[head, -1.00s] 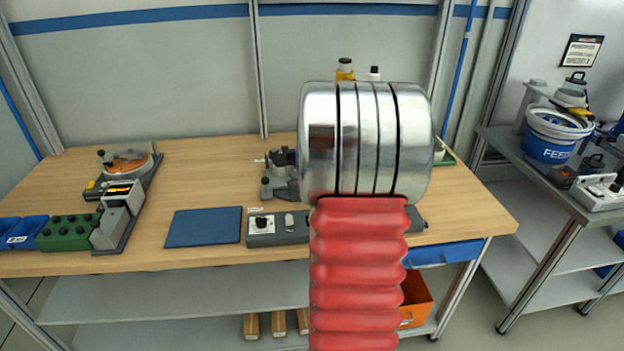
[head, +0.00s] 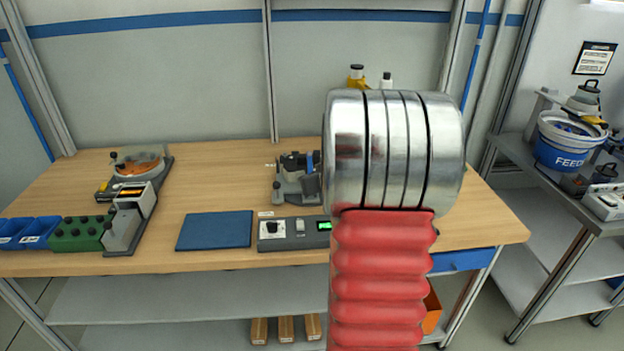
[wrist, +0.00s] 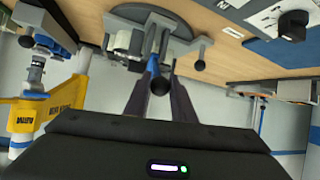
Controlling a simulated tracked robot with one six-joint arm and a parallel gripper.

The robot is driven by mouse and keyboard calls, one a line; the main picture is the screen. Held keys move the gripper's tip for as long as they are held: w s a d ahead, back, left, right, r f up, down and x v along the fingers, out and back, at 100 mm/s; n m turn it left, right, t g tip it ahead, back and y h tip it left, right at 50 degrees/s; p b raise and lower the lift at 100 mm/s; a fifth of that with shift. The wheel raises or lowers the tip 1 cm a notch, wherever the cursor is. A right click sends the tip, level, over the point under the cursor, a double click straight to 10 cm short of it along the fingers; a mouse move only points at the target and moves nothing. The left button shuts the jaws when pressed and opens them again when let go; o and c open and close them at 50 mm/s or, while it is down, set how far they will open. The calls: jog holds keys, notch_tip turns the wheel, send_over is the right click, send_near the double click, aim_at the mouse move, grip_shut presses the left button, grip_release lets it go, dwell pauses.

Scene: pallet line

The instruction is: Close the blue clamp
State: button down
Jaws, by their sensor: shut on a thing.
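The clamp fixture (head: 295,182) is a grey metal device on the bench, partly hidden behind my arm in the head view. A bit of blue (head: 316,158) shows on it beside the arm. In the wrist view the fixture (wrist: 178,45) fills the top middle, with a round plate and grey parts. My gripper (wrist: 160,90) is shut on a black ball knob (wrist: 160,84), with a short blue piece (wrist: 151,63) just above it. The gripper is hidden behind my arm in the head view. A second dark knob (wrist: 199,65) is to the right, clear of the fingers.
A control box (head: 290,230) with a dial and green display sits at the bench's front edge, beside a blue mat (head: 215,230). Another machine (head: 135,190) and blue bins (head: 30,232) are at left.

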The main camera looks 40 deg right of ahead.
jog(key=c, duration=1.5)
grip_release()
jog(key=shift+r, duration=0.1)
jog(key=shift+v, duration=6.8)
jog(key=shift+a, duration=0.1)
